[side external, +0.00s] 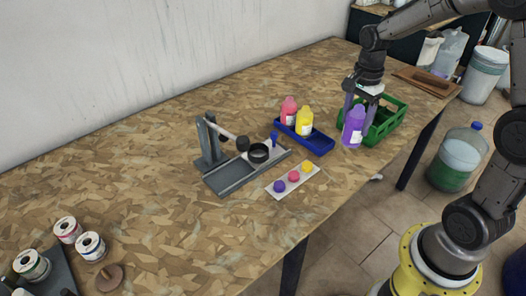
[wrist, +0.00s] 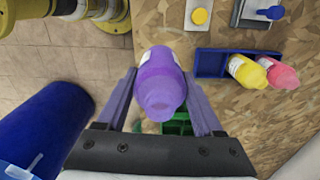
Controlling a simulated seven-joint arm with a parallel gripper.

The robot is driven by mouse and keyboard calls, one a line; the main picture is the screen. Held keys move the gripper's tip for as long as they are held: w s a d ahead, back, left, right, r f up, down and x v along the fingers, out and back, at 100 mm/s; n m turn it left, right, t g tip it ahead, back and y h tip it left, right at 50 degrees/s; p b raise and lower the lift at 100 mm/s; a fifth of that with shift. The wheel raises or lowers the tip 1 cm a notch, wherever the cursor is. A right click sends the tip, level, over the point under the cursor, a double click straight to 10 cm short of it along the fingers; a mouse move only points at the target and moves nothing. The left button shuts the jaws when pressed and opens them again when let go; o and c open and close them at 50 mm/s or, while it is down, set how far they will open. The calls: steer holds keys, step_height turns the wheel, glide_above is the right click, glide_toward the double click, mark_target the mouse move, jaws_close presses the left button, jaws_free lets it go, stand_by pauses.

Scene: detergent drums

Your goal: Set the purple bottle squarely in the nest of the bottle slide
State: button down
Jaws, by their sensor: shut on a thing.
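The purple bottle (side external: 353,127) is in my gripper (side external: 363,102), held between the two fingers near the green crate. In the wrist view the purple bottle (wrist: 160,80) sits between the fingers of my gripper (wrist: 163,95). In the side view it looks roughly upright; whether it touches the table is hard to tell. The bottle slide (side external: 231,180) is a grey metal channel on the table, left of the gripper, with an upright post, an arm and a black ring. A blue knob (side external: 274,137) shows at its far right end.
A blue tray (side external: 318,147) holds a pink bottle (side external: 288,110) and a yellow bottle (side external: 304,121) between slide and gripper. A white strip (side external: 274,193) with coloured caps lies in front. The green crate (side external: 388,122) is beside the gripper. Spools (side external: 67,230) stand far left.

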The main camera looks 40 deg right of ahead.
stand_by(0.3)
steer(key=shift+r, duration=0.1)
steer(key=w+r+n, duration=0.1)
steer(key=w+r, duration=0.1)
steer(key=w, duration=0.3)
steer(key=n, duration=0.4)
glide_above(263, 147)
steer(key=s+d, duration=0.2)
steer(key=s, duration=0.1)
step_height(263, 147, down, 3)
steer(key=w+a+f+n, duration=0.1)
steer(key=a+f, duration=0.4)
steer(key=f, duration=0.2)
steer(key=shift+w+f, duration=0.15)
steer(key=shift+w, duration=0.25)
steer(key=shift+a+f, duration=0.1)
steer(key=shift+f, duration=0.75)
steer(key=shift+f, duration=0.9)
